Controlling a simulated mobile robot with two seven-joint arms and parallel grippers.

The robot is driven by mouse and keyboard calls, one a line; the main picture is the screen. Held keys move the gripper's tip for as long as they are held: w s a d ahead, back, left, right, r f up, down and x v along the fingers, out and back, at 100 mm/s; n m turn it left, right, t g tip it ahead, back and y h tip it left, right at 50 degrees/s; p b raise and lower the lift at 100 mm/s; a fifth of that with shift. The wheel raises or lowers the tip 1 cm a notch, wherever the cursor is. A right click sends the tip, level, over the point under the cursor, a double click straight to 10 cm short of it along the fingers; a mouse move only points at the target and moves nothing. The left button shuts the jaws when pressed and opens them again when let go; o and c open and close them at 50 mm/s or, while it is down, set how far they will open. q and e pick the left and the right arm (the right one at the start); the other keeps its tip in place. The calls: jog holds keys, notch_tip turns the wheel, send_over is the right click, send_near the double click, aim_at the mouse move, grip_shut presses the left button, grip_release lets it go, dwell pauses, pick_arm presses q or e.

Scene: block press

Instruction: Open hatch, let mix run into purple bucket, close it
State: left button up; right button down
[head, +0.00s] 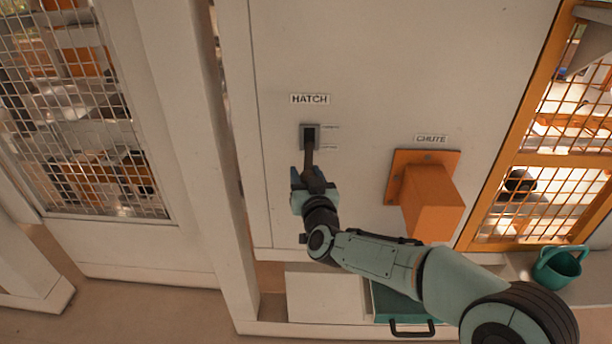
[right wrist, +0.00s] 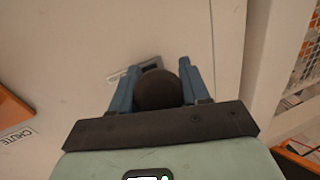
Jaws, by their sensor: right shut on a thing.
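The hatch lever (head: 309,158) is a dark bar coming out of a grey slot plate on a white panel, under a HATCH label. It points downward in the head view. My right gripper (head: 312,180) is shut on the lever's dark round knob (right wrist: 157,90), which sits between the blue fingers in the right wrist view. The orange chute (head: 432,200) sticks out of the panel to the right, under a CHUTE label. No purple bucket shows in either view. My left gripper is not in view.
A teal bucket (head: 560,266) stands on a ledge at the right. A teal container with a black handle (head: 412,328) is low under the chute, partly hidden by my right arm. Orange-framed mesh (head: 545,160) is at the right, grey mesh (head: 80,110) at the left.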

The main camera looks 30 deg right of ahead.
aim_at(306, 173)
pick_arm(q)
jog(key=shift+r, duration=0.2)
pick_arm(e)
jog(key=shift+r, duration=0.45)
jog(key=shift+s+a+r+p, duration=0.15)
jog(key=shift+s+r+p, duration=0.05)
jog(key=shift+r+p, duration=0.4)
jog(key=r+p, duration=0.1)
jog(key=r, duration=0.2)
jog(key=r+p, duration=0.2)
jog(key=r, duration=0.1)
jog(key=shift+s+a+r, duration=0.1)
jog(key=shift+s+r, duration=0.1)
pick_arm(q)
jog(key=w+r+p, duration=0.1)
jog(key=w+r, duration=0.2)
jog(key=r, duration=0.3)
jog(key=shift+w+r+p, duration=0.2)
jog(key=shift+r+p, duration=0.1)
jog(key=shift+p, duration=0.05)
pick_arm(e)
jog(key=shift+w+r, duration=0.3)
jog(key=shift+r, duration=0.55)
jog(key=shift+f, duration=0.2)
